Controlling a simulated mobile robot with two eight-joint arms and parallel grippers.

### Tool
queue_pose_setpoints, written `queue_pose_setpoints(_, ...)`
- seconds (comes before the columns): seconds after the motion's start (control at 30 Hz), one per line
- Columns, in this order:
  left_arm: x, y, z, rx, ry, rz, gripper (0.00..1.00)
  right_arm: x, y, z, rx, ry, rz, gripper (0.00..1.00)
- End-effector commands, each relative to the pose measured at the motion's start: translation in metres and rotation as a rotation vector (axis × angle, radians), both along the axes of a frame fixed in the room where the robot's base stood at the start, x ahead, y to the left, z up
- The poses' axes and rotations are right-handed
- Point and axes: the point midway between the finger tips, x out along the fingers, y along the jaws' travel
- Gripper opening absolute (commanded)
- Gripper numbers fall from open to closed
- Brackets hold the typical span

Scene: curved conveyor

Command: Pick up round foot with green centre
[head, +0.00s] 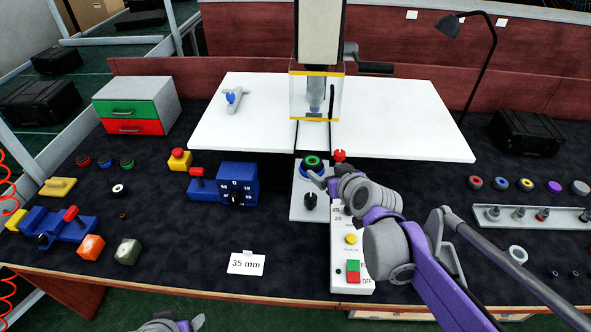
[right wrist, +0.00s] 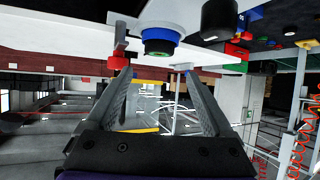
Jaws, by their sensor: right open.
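A round dark piece with a green centre and a blue lower part (head: 312,162) stands on a light grey plate (head: 299,208) at the middle of the bench. In the right wrist view it shows upside down as a blue and green round piece (right wrist: 160,40), just beyond my fingertips. My right gripper (head: 323,182) is open, close beside it on the near right side. In the right wrist view nothing is between its fingers (right wrist: 157,76). Another small round piece with a green centre (head: 127,163) lies at the left. Part of my left gripper (head: 188,325) shows at the bottom edge, cut off.
A red knob (head: 339,156) stands just right of the round piece, and a black knob (head: 310,201) in front of it. The drill press (head: 318,95) rises behind. A white switch box (head: 353,240) lies under my right arm. A "35 mm" card (head: 246,263) lies in front.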

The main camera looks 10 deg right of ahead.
Motion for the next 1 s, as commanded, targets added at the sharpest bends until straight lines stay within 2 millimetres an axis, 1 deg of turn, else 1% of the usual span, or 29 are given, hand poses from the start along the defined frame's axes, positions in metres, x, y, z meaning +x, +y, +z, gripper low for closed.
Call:
queue_pose_setpoints(0.2, -0.002, 0.0, -0.004, 0.0, 0.003, 0.0, 0.71, 0.028, 0.004, -0.016, 0.0, 0.001, 0.002, 0.87)
queue_pose_setpoints(0.3, -0.002, 0.0, -0.005, 0.0, 0.004, 0.0, 0.71, 0.038, 0.005, -0.021, 0.0, 0.001, 0.002, 0.87)
queue_pose_setpoints(0.53, -0.002, 0.0, -0.006, 0.0, 0.004, 0.0, 0.71, 0.051, 0.007, -0.028, 0.001, 0.001, 0.002, 0.87)
queue_pose_setpoints(0.8, -0.002, 0.0, -0.005, 0.0, 0.003, 0.0, 0.71, 0.083, 0.011, -0.045, 0.0, 0.0, 0.001, 0.87)
queue_pose_setpoints(0.9, -0.002, 0.0, -0.005, 0.0, 0.003, 0.0, 0.71, 0.089, 0.012, -0.049, 0.0, 0.0, 0.001, 0.87)
queue_pose_setpoints(1.0, -0.002, 0.0, -0.005, 0.0, 0.003, 0.0, 0.71, 0.091, 0.012, -0.05, 0.0, 0.0, 0.001, 0.87)
